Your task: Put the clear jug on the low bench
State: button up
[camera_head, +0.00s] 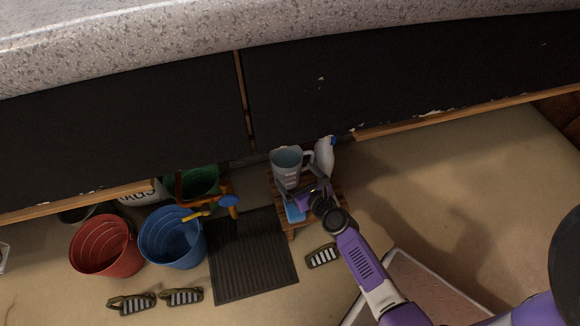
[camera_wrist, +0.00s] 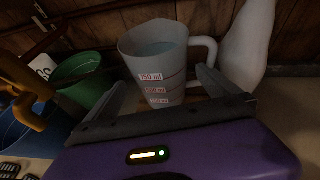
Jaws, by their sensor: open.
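The clear jug (camera_head: 285,166) stands upright on the far part of a low slatted wooden bench (camera_head: 337,199) in the head view. It has a handle on its right and a bluish content. In the wrist view the jug (camera_wrist: 158,66) shows red-and-white volume marks and stands upright just ahead of my gripper (camera_wrist: 162,80). The two fingers are open and apart, one toward each side of the jug. I cannot tell whether they touch it. My gripper (camera_head: 315,183) hides part of the bench in the head view.
A white bottle (camera_head: 325,156) with a blue cap stands close to the jug's right. A blue item (camera_head: 295,212) lies at the bench's near edge. Red (camera_head: 104,247), blue (camera_head: 172,240) and green (camera_head: 199,181) buckets stand left. The dark counter overhangs behind.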

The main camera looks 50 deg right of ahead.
jog(key=s+a+r+n+y, duration=0.1)
jog(key=s+a+r+n, duration=0.55)
jog(key=s+n, duration=0.35)
jog(key=s+a+r+n, duration=0.5)
jog(key=s+a+n, duration=0.3)
jog(key=s+n, duration=0.15)
jog(key=s+a+r+n+t+y, duration=0.1)
jog(key=s+a+r+n+y, duration=0.1)
jog(key=r+n, duration=0.6)
jog(key=s+a+r+n+t+y, duration=0.1)
jog(key=s+a+r+n+y, duration=0.1)
jog(key=s+r+n, duration=0.3)
notch_tip(320, 180, up, 4)
jog(key=a+n, duration=0.1)
jog(key=n, duration=0.6)
jog(key=shift+s+a+p, duration=0.15)
jog(key=shift+a+p, duration=0.2)
jog(key=shift+a, duration=0.05)
jog(key=shift+n, duration=0.25)
